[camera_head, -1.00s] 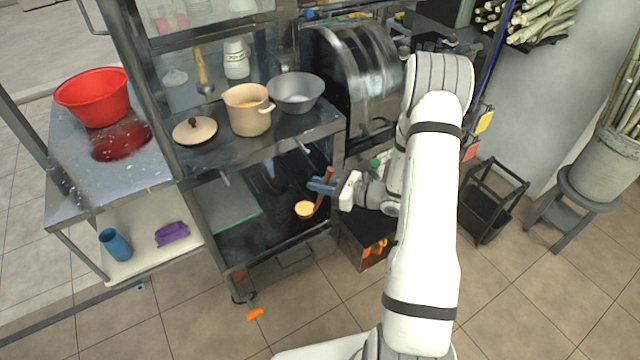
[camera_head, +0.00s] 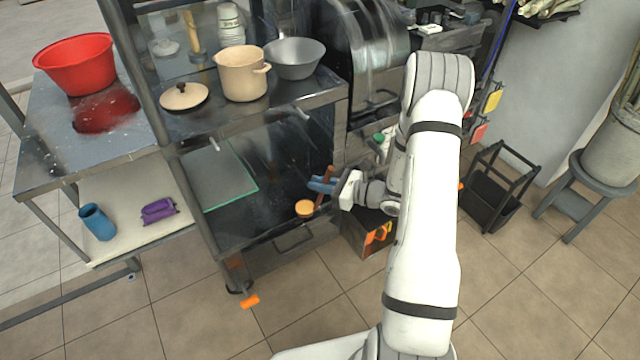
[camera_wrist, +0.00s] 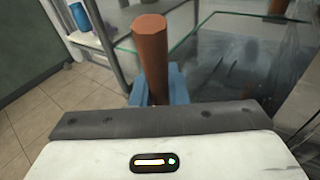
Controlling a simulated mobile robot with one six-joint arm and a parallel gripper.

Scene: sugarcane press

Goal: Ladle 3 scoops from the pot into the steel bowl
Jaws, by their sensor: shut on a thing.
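My gripper (camera_head: 322,185) has blue fingers shut on the brown handle of a ladle (camera_head: 324,183). The handle (camera_wrist: 152,55) also stands between the blue fingers in the wrist view. The ladle's cup (camera_head: 304,208) hangs below and left of the gripper, with an orange-tan surface inside it. The cream pot (camera_head: 242,80) stands open on the upper steel counter, up and left of my gripper. The steel bowl (camera_head: 295,60) stands right beside the pot. The inside of the pot is mostly hidden by its wall. My gripper is in front of and lower than that counter.
The pot's lid (camera_head: 183,98) lies on the counter left of the pot. A red basin (camera_head: 76,68) stands on the left table. A press (camera_head: 365,50) stands right of the bowl.

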